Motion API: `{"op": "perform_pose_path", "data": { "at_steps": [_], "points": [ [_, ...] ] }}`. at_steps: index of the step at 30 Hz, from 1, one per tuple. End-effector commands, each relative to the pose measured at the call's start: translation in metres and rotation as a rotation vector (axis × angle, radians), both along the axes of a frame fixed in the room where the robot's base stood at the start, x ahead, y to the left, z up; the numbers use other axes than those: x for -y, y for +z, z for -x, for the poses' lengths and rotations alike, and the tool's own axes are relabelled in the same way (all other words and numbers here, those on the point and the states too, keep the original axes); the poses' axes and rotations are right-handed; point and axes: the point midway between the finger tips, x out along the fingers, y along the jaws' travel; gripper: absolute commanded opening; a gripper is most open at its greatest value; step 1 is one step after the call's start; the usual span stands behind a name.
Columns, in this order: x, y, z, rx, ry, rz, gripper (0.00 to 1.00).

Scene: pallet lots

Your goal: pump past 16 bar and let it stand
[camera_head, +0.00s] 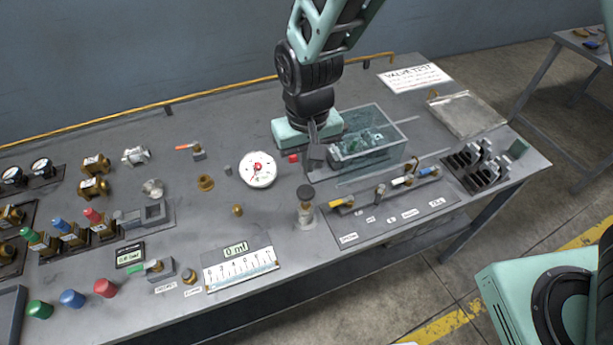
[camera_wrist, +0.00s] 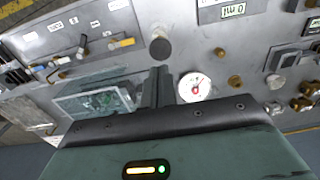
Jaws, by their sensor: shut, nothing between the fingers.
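A round white pressure gauge (camera_head: 258,168) with a red centre mark lies on the bench; its value is too small to read. In the wrist view the same gauge (camera_wrist: 194,86) is just right of my fingers. A metal post with a round black knob (camera_head: 305,193), which looks like the hand pump, stands upright nearer the front edge. The black knob (camera_wrist: 160,48) shows ahead of my fingertips in the wrist view. My gripper (camera_head: 317,153) is shut and empty, pointing down between the gauge and the clear tank, apart from the knob. It also shows in the wrist view (camera_wrist: 158,76).
A clear-walled tank (camera_head: 385,152) stands right of my gripper. A small red knob (camera_head: 293,158) is close to its left. A panel with yellow, white and blue lever valves (camera_head: 390,215) lies at the front. Several brass fittings and coloured valves crowd the left side.

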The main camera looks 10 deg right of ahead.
Motion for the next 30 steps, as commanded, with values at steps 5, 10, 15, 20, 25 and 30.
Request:
{"op": "perform_pose_path", "data": {
  "at_steps": [5, 10, 15, 20, 25, 30],
  "points": [
    [0.001, -0.032, 0.0, -0.004, 0.0, 0.004, 0.0],
    [0.0, -0.052, 0.0, -0.002, 0.0, 0.002, 0.0],
    [-0.001, -0.064, -0.001, 0.0, 0.0, 0.0, 0.0],
    [-0.001, -0.067, 0.0, 0.0, 0.001, 0.0, 0.0],
    [-0.001, -0.067, -0.001, 0.0, 0.001, 0.0, 0.0],
    [0.0, -0.072, 0.0, 0.0, 0.0, 0.0, 0.0]
  ]
}}
